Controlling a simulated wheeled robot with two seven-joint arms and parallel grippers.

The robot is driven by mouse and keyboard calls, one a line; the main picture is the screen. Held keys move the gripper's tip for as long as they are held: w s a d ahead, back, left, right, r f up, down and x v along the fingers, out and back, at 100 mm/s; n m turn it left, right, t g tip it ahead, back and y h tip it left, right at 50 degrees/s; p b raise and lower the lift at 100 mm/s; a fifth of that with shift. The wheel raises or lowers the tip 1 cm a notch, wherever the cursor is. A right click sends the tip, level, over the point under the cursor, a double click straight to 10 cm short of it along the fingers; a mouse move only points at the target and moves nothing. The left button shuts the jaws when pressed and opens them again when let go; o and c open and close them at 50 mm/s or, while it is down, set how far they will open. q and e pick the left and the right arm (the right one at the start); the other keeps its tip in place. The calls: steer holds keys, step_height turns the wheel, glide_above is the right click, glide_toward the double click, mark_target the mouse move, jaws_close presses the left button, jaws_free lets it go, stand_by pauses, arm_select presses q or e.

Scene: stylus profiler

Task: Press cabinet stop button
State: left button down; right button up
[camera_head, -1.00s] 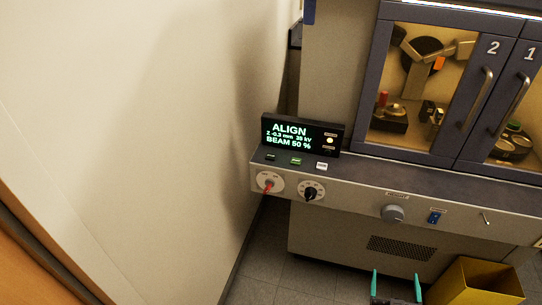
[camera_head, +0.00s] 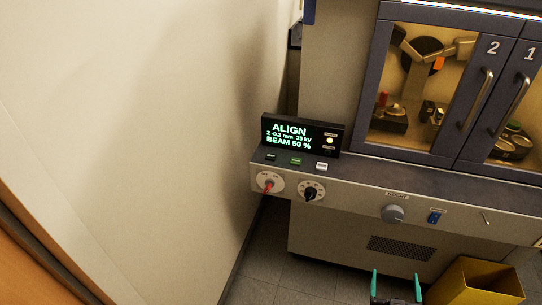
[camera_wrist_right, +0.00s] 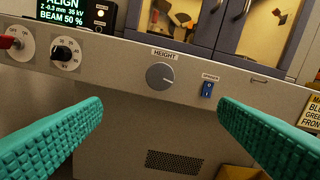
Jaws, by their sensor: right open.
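Three small buttons sit on the cabinet's front ledge below the display: a dark one (camera_head: 270,156), a green one (camera_head: 296,160) and a white one (camera_head: 321,166). Their labels are too small to read, so I cannot tell which is the stop button. My right gripper (camera_head: 397,286) is open and empty, low in front of the cabinet, to the right of and below the buttons. In the right wrist view, its teal fingers (camera_wrist_right: 160,112) are spread wide, facing the front panel below the height knob. The buttons do not show there. My left gripper is not in view.
The display (camera_head: 302,134) reads ALIGN, BEAM 50 %. The panel carries a red-handled switch (camera_head: 268,183), a black dial (camera_head: 310,191), a grey height knob (camera_head: 392,214) and a blue switch (camera_head: 434,217). A yellow bin (camera_head: 478,283) stands at lower right. A wall (camera_head: 130,130) lies left.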

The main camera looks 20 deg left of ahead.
steer(key=shift+f, duration=0.1)
steer(key=s+f+g, duration=0.5)
steer(key=s+f, duration=0.3)
steer(key=f, duration=0.5)
steer(key=s+f+g, duration=0.4)
steer(key=s+f, duration=0.5)
steer(key=f, duration=0.5)
steer(key=s+d+f+g, duration=0.2)
steer(key=s+f, duration=0.1)
steer(key=s, duration=0.5)
steer(key=s+d+f+g, duration=0.2)
steer(key=s+f+g, duration=0.1)
steer(key=s, duration=0.5)
steer(key=s+d+f+g+h, duration=0.1)
steer(key=s+d+f+g, duration=0.1)
steer(key=s+f, duration=0.3)
steer(key=s+g, duration=0.1)
steer(key=s, duration=0.2)
steer(key=shift+s+d+m, duration=0.2)
steer(key=shift+s+m, duration=0.05)
steer(key=shift+m, duration=0.15)
steer(key=shift+c, duration=0.3)
